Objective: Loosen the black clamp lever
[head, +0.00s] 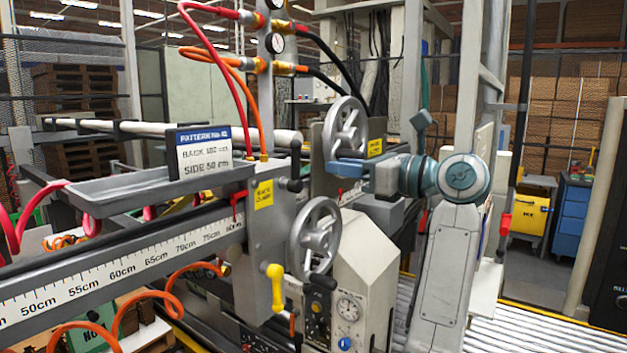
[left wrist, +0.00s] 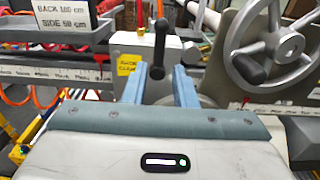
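The black clamp lever (left wrist: 160,46) stands upright in the left wrist view, with a round knob end at its side, beside a yellow back clamp label (left wrist: 127,65). In the head view the lever (head: 292,184) shows small on the grey clamp block, right of the yellow label (head: 263,194). My left gripper (head: 333,168) points left toward it, with a visible gap between fingertips and lever. In the left wrist view its two blue fingers (left wrist: 161,70) are apart and empty, and the lever appears ahead of the gap. My right gripper is not in view.
Handwheels (head: 315,236) and (head: 345,128) stand close to the clamp block and my gripper. A yellow-handled lever (head: 275,287) hangs below. A ruler rail (head: 120,268) and a pattern sign (head: 204,150) lie left. Red and orange hoses run above.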

